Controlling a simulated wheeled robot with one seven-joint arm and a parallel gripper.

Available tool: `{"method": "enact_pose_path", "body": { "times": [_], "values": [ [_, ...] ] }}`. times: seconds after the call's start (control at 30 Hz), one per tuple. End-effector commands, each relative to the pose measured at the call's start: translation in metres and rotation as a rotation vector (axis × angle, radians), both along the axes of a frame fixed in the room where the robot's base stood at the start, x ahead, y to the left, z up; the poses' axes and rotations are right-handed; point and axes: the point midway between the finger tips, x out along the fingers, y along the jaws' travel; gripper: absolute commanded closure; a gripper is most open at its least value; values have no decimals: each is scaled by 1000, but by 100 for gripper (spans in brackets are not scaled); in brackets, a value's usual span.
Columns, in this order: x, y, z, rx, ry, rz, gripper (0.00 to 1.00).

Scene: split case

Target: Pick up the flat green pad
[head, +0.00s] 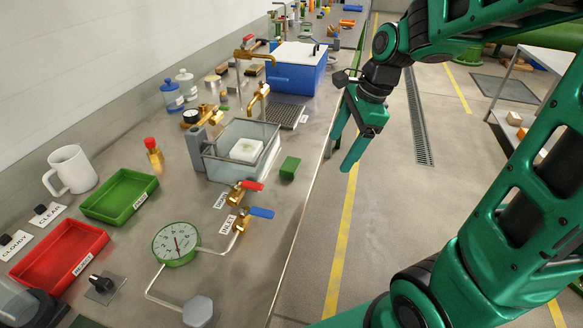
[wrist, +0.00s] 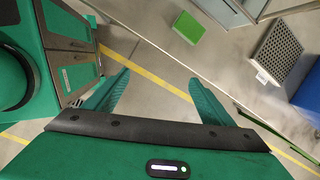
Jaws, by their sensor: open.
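The flat green pad (head: 290,168) is a small green block lying on the steel counter, just right of the glass-walled basin. It also shows at the top of the wrist view (wrist: 188,27), beside the basin's edge. My gripper (head: 346,150) is green, open and empty. It hangs to the right of the counter's edge, over the floor side, apart from the pad. In the wrist view the two fingers (wrist: 163,88) are spread wide, with the yellow floor line seen between and beyond them.
The basin (head: 213,167) holds a white block (head: 246,150). Red- and blue-handled valves (head: 246,192) and a round gauge (head: 176,243) stand nearer. A green tray (head: 100,205), red tray (head: 40,266) and blue box (head: 290,78) are on the counter. Counter around the pad's right side is clear.

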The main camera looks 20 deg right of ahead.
Motion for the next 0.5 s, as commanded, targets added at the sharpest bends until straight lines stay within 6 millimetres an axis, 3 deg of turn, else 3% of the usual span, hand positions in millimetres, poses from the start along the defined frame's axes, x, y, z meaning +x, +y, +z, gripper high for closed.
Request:
{"method": "enact_pose_path", "body": {
  "times": [0.2,0.5],
  "values": [
    [46,35,-2,134,39,-291,23],
    [70,57,-7,215,77,-458,23]
  ]
}}
